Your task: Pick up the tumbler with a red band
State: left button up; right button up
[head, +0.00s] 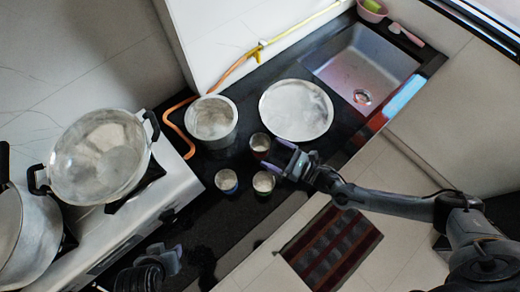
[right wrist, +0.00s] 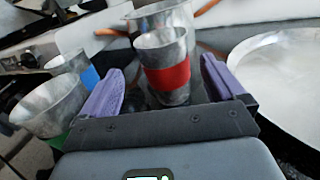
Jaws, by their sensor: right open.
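The metal tumbler with a red band (head: 260,141) stands on the dark counter in the head view. It also shows in the right wrist view (right wrist: 167,76), upright, between and just beyond the purple fingers. My right gripper (head: 277,156) is open beside this tumbler, with one finger to each side of its line; contact cannot be told. It also shows in the right wrist view (right wrist: 163,85). A tumbler with a blue band (head: 226,181) and one with a green band (head: 263,183) stand nearer the front. My left gripper (head: 168,262) is at the bottom, its jaws unclear.
A metal pot (head: 211,120) stands behind the tumblers, and a wide round plate (head: 297,110) lies to the right. A sink (head: 360,68) is at the back right. A stove (head: 140,215) with a large pan (head: 98,157) is on the left.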

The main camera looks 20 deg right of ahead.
aim_at(253, 144)
jog(key=shift+w+f+b, duration=0.2)
jog(key=shift+f+b, duration=0.4)
jog(key=shift+f, duration=0.25)
jog(key=shift+w+a+f, duration=0.15)
jog(key=shift+a+f, duration=0.05)
jog(key=shift+x, duration=1.1)
jog(key=x, duration=0.5)
jog(key=shift+d, duration=0.15)
jog(key=shift+c, duration=0.3)
jog(key=c, duration=0.9)
jog(key=shift+c, duration=0.4)
jog(key=shift+r, duration=0.15)
